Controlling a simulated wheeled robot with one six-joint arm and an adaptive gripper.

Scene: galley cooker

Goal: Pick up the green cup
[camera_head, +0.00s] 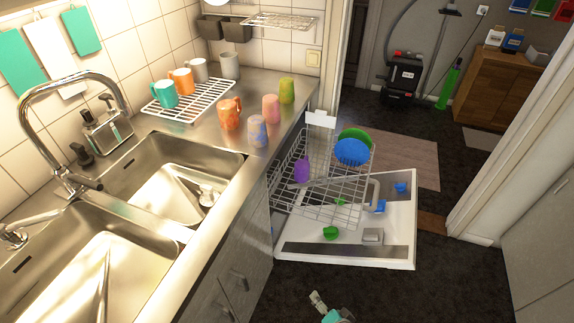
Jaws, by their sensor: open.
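The olive-green cup (287,90) stands on the steel counter near its far right end, at the back of the row of cups. A pink cup (270,108) stands just to its left and nearer to me. My gripper (318,298) shows only in part at the bottom edge, low over the dark floor. It is open and far from the green cup, and nothing shows between its fingers.
An orange patterned cup (230,113) and a bluish patterned cup (257,131) stand nearby. A wire rack (189,99) holds more cups. The open dishwasher door (400,225) and loaded basket (318,208) jut out right of the counter. Dark floor (440,285) is free at right.

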